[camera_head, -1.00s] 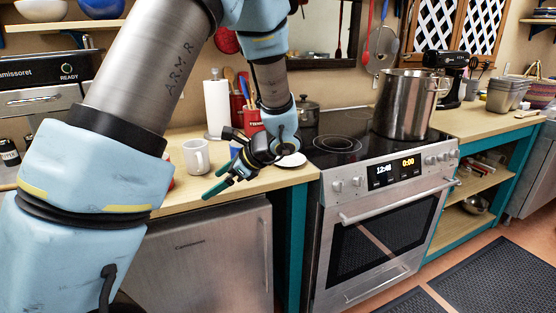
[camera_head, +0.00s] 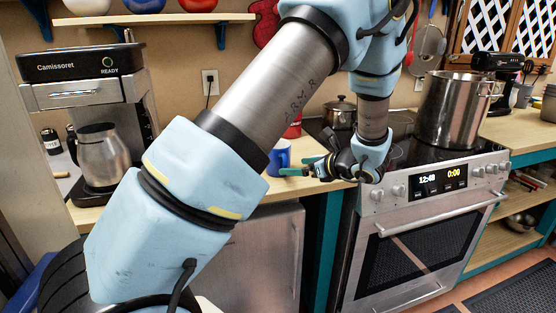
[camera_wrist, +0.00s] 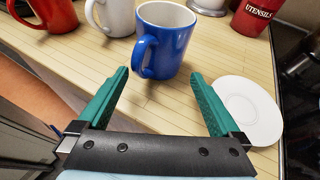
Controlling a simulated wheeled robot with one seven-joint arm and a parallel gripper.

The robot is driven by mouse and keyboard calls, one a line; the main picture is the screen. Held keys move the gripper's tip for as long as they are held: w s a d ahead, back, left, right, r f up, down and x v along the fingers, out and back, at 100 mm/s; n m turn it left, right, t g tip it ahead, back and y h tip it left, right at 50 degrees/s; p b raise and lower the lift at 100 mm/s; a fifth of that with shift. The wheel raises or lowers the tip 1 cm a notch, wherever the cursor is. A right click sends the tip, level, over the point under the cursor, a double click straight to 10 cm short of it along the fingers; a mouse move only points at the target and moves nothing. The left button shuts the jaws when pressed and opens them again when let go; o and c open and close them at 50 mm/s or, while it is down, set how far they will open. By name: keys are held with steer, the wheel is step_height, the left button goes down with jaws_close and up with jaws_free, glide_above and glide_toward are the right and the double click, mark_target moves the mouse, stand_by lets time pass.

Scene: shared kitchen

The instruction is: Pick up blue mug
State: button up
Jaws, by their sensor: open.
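The blue mug (camera_wrist: 168,40) stands upright on the wooden counter in the wrist view, with its handle toward the left and near side. In the head view the blue mug (camera_head: 279,157) shows just beyond my gripper, partly hidden by my arm. My gripper (camera_wrist: 158,92) is open and empty. Its green fingers are spread on the near side of the mug, and the mug lies ahead of the gap between them. My gripper also shows in the head view (camera_head: 290,171), low over the counter.
A white mug (camera_wrist: 113,15) and a red mug (camera_wrist: 52,12) stand left of the blue mug. A white saucer (camera_wrist: 247,108) lies by the right finger. A red utensil holder (camera_wrist: 257,17) stands behind. The stove (camera_head: 425,205) with a steel pot (camera_head: 448,110) is to the right.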

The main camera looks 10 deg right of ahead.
steer(key=x, duration=0.2)
steer(key=shift+w+a+f+p, duration=0.15)
steer(key=shift+w+a+p, duration=0.05)
steer(key=shift+w+p, duration=0.1)
steer(key=p+x, duration=0.2)
steer(key=x, duration=0.2)
steer(key=shift+w+a, duration=0.1)
steer(key=shift+w+a+f+p, duration=0.2)
steer(key=shift+w+f+p, duration=0.15)
steer(key=shift+w+f, duration=0.05)
steer(key=c, duration=1.4)
steer(key=shift+r, duration=0.25)
